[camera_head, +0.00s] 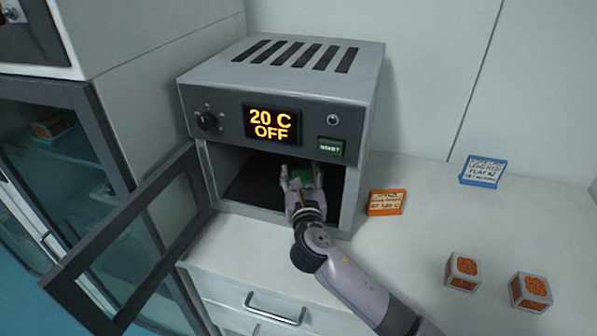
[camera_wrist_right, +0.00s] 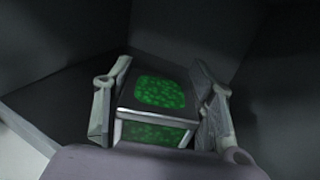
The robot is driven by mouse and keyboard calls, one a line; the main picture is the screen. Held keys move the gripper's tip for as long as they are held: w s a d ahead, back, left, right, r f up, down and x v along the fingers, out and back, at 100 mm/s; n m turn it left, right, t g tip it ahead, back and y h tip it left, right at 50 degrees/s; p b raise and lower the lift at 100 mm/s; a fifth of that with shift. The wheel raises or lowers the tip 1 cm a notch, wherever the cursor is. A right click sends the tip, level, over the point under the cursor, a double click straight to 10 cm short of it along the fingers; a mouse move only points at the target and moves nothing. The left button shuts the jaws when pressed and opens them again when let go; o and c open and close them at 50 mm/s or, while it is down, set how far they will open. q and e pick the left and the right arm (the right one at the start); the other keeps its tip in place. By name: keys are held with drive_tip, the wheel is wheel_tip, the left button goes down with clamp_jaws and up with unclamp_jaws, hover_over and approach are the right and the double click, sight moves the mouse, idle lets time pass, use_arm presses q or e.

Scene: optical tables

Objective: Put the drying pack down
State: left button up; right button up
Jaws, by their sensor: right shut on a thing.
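The drying pack is a small box with a metal frame and green beaded faces. In the right wrist view the drying pack (camera_wrist_right: 160,92) sits between the two fingers of my right gripper (camera_wrist_right: 160,105), which is shut on it. In the head view my right gripper (camera_head: 301,180) reaches through the open front of the grey oven (camera_head: 215,160), and only a bit of the green pack (camera_head: 303,175) shows. The dark oven floor (camera_head: 250,185) lies below. I cannot tell whether the pack touches it. My left gripper is not in view.
The oven's glass door (camera_head: 150,225) hangs open to the left. Its display reads 20 C OFF. On the white counter (camera_head: 420,215) are an orange sign (camera_head: 386,203), a blue sign (camera_head: 482,171) and two orange-beaded packs (camera_head: 462,271) (camera_head: 530,291). The counter between them is clear.

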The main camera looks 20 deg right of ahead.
sight(299, 170)
drive_tip(key=x, duration=0.4)
drive_tip(key=shift+w, duration=0.2)
drive_tip(key=shift+w+f, duration=0.1)
drive_tip(key=shift+f, duration=0.1)
drive_tip(key=shift+f+b, duration=0.3)
drive_tip(key=shift+f, duration=1.25)
drive_tip(key=o, duration=1.2)
drive_tip(key=shift+f, duration=0.15)
drive_tip(key=shift+o, duration=0.2)
